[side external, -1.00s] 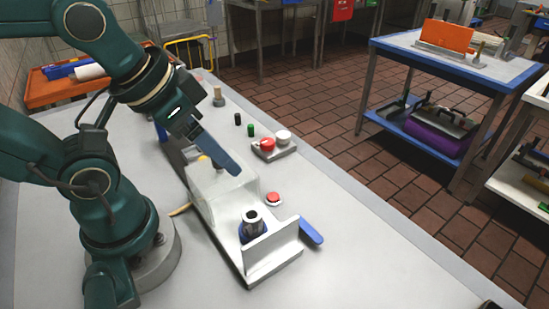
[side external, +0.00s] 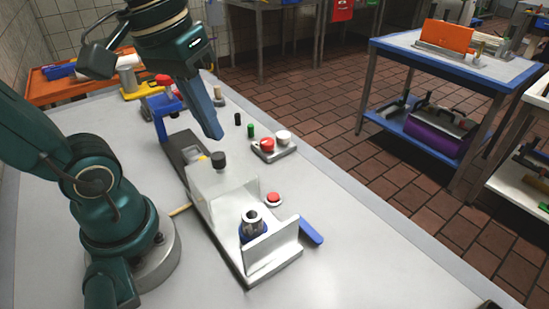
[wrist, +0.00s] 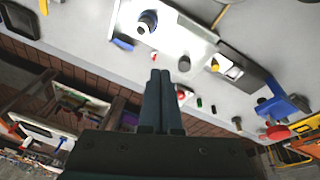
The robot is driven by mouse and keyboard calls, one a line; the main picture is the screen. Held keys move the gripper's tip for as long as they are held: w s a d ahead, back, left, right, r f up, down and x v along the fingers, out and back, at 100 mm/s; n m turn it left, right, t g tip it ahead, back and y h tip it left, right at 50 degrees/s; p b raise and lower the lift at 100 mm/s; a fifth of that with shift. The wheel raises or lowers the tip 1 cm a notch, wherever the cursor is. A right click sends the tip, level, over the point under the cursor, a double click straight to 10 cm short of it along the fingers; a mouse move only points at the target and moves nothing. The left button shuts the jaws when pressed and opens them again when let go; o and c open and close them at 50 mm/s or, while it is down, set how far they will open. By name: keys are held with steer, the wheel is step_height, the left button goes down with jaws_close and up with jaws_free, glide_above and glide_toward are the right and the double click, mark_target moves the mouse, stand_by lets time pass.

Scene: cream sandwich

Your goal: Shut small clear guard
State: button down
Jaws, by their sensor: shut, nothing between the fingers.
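The small clear guard (side external: 222,188) is a see-through box on the long white fixture, and it also shows faintly in the wrist view (wrist: 182,35). A dark round knob (side external: 218,160) shows at the guard's far end. Whether the guard is fully seated cannot be told. My gripper (side external: 218,136) is shut and empty, its blue-grey fingers pointing down above the knob, apart from it in the picture. In the wrist view my gripper (wrist: 160,73) has its fingers together, with the dark knob (wrist: 184,63) just beside the tips.
A blue cup-like part (side external: 250,224) stands at the fixture's near end by a white upright plate (side external: 272,246). A red button (side external: 273,198) and a tray with red and white knobs (side external: 274,148) lie to the right. A blue clamp with a red knob (side external: 163,98) stands behind.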

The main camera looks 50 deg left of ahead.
mark_target(246, 172)
steer(key=w+a+n+g+h, duration=0.25)
steer(key=a+n, duration=0.25)
steer(key=a, duration=0.3)
steer(key=w+a+n+g+h, duration=0.1)
steer(key=w+a+n+g, duration=0.15)
steer(key=a+n, duration=0.45)
steer(key=shift+m+t, duration=0.4)
steer(key=shift+m, duration=0.2)
steer(key=d+f, duration=0.2)
steer(key=f, duration=0.1)
steer(key=s+d+f, duration=0.1)
steer(key=d+f, duration=0.1)
steer(key=f, duration=0.1)
steer(key=d+f, duration=0.2)
steer(key=shift+s+d+f, duration=0.1)
steer(key=shift+s+f, duration=0.05)
steer(key=shift+f, duration=0.25)
steer(key=shift+s+d, duration=0.1)
steer(key=shift+d, duration=0.25)
steer(key=d, duration=1.1)
